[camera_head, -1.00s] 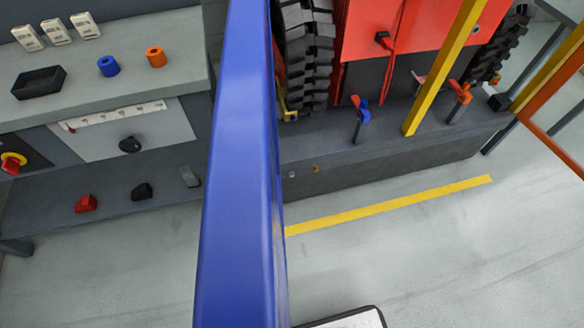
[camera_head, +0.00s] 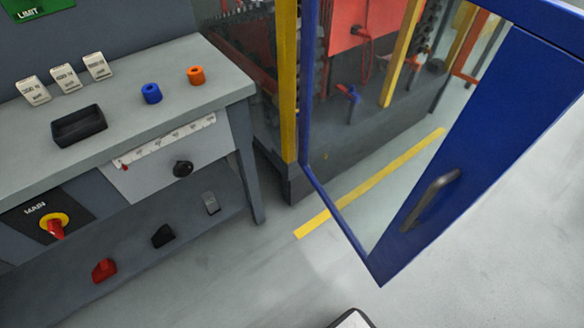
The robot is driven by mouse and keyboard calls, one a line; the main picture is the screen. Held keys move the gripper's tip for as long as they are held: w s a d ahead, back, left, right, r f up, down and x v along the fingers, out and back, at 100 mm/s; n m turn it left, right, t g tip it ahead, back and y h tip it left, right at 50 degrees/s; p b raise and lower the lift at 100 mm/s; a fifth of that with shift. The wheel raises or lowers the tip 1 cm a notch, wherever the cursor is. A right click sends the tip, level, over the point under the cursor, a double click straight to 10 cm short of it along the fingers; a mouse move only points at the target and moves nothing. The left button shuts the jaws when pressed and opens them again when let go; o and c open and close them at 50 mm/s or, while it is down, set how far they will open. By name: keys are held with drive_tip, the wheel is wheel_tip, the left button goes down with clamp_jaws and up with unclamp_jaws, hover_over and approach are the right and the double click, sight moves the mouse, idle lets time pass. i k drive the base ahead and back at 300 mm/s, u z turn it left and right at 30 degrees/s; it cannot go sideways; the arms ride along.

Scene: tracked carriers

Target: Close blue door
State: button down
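The blue door (camera_head: 490,125) stands open at the right, its lower corner pointing toward me. It has a blue frame around a clear pane, with a wide blue panel at its right side. A dark grey handle (camera_head: 431,200) is on that panel. The frame's far left edge is beside a yellow post (camera_head: 287,80). The door's top is cut off by the picture edge. My gripper is not in view, and nothing is seen touching the handle.
A grey bench (camera_head: 215,80) at left holds a black tray (camera_head: 79,126), a blue ring (camera_head: 151,93) and an orange ring (camera_head: 196,75). A red machine (camera_head: 352,45) stands behind the pane. Bare floor (camera_head: 480,270) lies below the door, with a yellow line (camera_head: 375,182).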

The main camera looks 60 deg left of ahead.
sight(535, 75)
drive_tip(key=k, duration=0.55)
drive_tip(key=u, duration=1.6)
drive_tip(key=i, duration=0.5)
drive_tip(key=z, duration=0.05)
drive_tip(key=k, duration=0.5)
drive_tip(key=z, duration=1.8)
drive_tip(key=k, duration=0.8)
drive_tip(key=u, duration=1.45)
